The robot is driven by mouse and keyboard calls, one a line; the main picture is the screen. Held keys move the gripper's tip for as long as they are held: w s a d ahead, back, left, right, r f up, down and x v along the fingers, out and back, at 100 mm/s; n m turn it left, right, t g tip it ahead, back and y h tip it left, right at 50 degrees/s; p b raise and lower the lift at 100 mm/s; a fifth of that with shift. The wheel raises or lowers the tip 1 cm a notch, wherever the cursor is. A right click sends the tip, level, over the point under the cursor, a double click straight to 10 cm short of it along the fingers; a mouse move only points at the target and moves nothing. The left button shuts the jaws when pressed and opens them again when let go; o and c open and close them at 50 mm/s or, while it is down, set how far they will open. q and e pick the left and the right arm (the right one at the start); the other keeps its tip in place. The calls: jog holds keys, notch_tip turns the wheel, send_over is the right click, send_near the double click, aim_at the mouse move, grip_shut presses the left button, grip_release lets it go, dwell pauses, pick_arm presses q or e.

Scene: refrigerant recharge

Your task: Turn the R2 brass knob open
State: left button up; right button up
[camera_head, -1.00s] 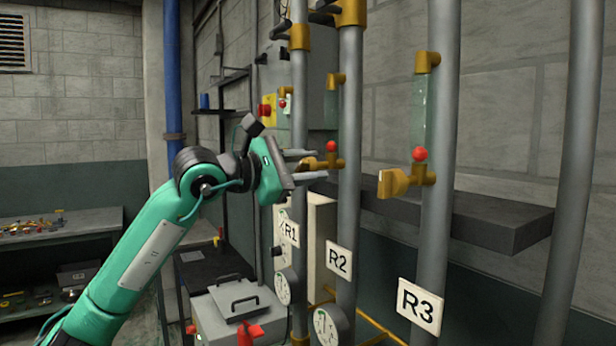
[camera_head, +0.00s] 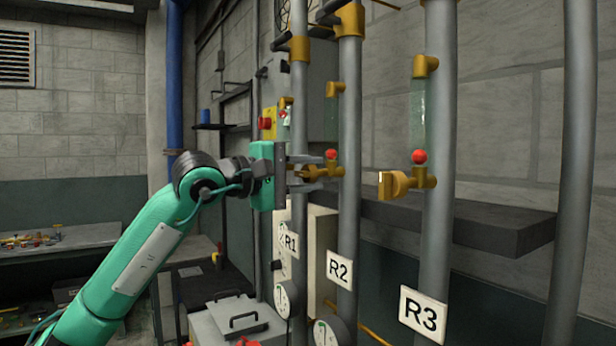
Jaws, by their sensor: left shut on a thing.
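The R2 brass knob (camera_head: 312,172) sits on the R2 pipe (camera_head: 349,210), just below a red ball on its brass fitting. Its flat handle points left and is partly hidden by my gripper. My left gripper (camera_head: 318,166) reaches in from the left and is shut on the knob, one grey finger above and one below it. The gripper looks rolled about its own axis. The R2 label (camera_head: 339,265) hangs lower on the same pipe. My right gripper is not in view.
The R3 brass knob (camera_head: 393,184) stands close on the right, on the R3 pipe (camera_head: 436,240). The R1 pipe (camera_head: 299,130) runs just behind my gripper. A dark shelf (camera_head: 470,220) lies behind the pipes. A grey case (camera_head: 240,318) stands below.

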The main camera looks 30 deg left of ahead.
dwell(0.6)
pick_arm(q)
jog(key=o, duration=1)
jog(key=shift+c, duration=0.2)
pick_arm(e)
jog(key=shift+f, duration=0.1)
pick_arm(q)
jog(key=shift+s+a, duration=0.15)
jog(key=shift+s, duration=0.1)
jog(key=b+v, duration=0.4)
jog(key=v, duration=0.9)
jog(key=shift+b, duration=0.3)
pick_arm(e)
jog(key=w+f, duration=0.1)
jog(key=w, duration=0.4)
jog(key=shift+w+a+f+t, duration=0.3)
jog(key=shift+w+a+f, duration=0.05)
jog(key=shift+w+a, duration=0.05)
pick_arm(q)
jog(key=shift+a, duration=0.1)
